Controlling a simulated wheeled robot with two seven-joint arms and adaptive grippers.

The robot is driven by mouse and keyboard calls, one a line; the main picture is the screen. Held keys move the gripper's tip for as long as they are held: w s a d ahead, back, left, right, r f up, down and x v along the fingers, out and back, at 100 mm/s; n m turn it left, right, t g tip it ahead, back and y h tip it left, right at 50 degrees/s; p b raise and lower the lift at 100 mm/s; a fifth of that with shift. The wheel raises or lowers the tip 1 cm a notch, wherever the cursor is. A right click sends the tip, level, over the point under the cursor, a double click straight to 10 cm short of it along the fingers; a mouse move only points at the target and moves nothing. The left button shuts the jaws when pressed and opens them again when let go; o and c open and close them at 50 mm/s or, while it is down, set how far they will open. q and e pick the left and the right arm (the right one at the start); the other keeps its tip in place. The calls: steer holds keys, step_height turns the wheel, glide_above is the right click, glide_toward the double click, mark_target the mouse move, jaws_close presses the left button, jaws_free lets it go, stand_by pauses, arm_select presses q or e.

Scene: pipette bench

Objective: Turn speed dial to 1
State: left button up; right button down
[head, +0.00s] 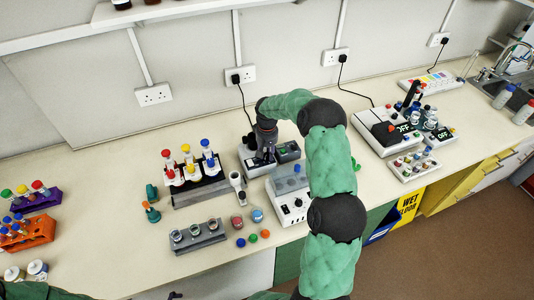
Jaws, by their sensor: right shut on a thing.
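A white box-shaped device (252,168) with a dark top stands at the back middle of the bench, its black cable going up to a wall socket. My right gripper (263,157) points down at the top of this device and is shut on a small dark part there, which looks like the speed dial. The fingers mostly hide that part, and I cannot read any marks or setting on it. Of my left arm only a green part shows at the bottom left edge. A small dark piece shows at the bottom edge, too little to tell the left gripper's state.
A white box with black knobs (292,212) stands just in front. To the left are a rack with capped tubes (197,190), a grey holder (198,239) and loose caps (253,238). Instruments with lit displays (382,130) stand at the right.

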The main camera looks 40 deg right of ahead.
mark_target(267, 155)
steer(key=c, duration=1)
jaws_free()
steer(key=shift+o, duration=0.2)
step_height(267, 155, up, 12)
